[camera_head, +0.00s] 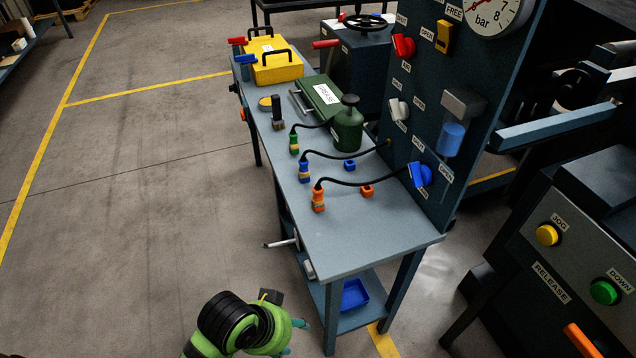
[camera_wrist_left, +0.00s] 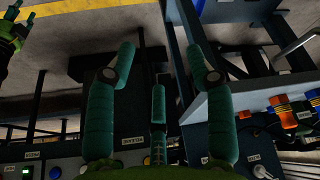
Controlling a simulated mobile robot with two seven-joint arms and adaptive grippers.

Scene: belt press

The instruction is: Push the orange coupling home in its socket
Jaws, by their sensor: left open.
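The orange coupling (camera_head: 318,198) stands upright near the front edge of the bench, with a black hose curving from its top toward the blue-handled valve on the panel. A brass-coloured band shows on it. A small orange block with a dark top (camera_head: 366,190) sits apart from it, to the right. I cannot tell which part is the socket or how deep the coupling sits. My left gripper (camera_head: 293,337) is low in front of the bench, well away from the coupling. In the left wrist view its teal fingers (camera_wrist_left: 160,70) are spread and empty. An orange coupling (camera_wrist_left: 283,114) shows there at the right.
A blue coupling (camera_head: 305,170) and a green coupling (camera_head: 294,143) stand in a row behind the orange one. A green oil can (camera_head: 348,133) stands behind them. The upright panel (camera_head: 440,110) bounds the bench's right. The bench's near end (camera_head: 365,235) is clear.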

